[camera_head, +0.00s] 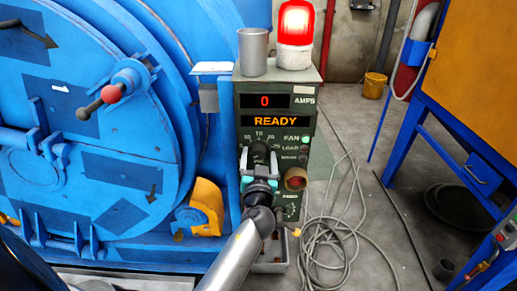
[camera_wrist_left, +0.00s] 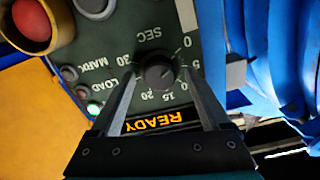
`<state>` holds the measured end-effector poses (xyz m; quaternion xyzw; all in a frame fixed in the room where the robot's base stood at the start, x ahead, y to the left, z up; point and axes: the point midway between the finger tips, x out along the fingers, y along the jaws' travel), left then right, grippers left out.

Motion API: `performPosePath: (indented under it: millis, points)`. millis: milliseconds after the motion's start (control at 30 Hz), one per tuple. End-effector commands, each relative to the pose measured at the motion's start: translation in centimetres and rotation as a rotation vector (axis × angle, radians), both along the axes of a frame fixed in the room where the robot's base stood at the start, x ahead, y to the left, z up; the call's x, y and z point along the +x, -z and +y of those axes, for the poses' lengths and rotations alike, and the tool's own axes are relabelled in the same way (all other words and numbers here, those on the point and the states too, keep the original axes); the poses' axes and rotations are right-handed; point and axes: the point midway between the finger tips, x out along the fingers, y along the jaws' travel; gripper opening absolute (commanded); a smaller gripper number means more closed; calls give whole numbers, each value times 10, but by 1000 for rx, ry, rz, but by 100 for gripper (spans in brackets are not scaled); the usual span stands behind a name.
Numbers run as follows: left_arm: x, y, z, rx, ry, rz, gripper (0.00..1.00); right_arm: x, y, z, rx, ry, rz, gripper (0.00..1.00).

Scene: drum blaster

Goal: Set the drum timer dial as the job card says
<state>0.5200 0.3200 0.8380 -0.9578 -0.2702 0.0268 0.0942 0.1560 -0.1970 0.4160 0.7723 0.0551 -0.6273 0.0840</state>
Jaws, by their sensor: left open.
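The timer dial (camera_wrist_left: 158,74) is a dark round knob on the green control panel, marked SEC, with a printed scale from 0 to 30. Its pointer setting is too small to read surely. My left gripper (camera_wrist_left: 159,71) is open, with one finger on each side of the dial; whether they touch it I cannot tell. In the head view the left gripper (camera_head: 260,165) covers most of the dial. A white plate (camera_head: 213,67) beside the panel may be the job card, but no writing on it is legible. My right gripper is not in view.
The control box (camera_head: 308,130) shows 0 AMPS and READY, with a green FAN lamp. A red push button (camera_wrist_left: 33,22) and another knob (camera_wrist_left: 95,5) lie near the dial. A metal cup (camera_head: 253,52) and lit red beacon (camera_head: 296,22) stand on top. Loose cable (camera_head: 335,240) covers the floor.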

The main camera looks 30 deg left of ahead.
Motion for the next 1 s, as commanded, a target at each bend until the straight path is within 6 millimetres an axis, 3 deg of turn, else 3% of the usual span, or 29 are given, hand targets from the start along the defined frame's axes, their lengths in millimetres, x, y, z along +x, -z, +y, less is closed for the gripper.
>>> performPosePath:
  millis: [367, 1000]
  points:
    - [-1, 0, -1, -1, 0, 1, 78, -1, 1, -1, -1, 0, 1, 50]
    - [0, 0, -1, 0, 0, 0, 6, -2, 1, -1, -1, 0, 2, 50]
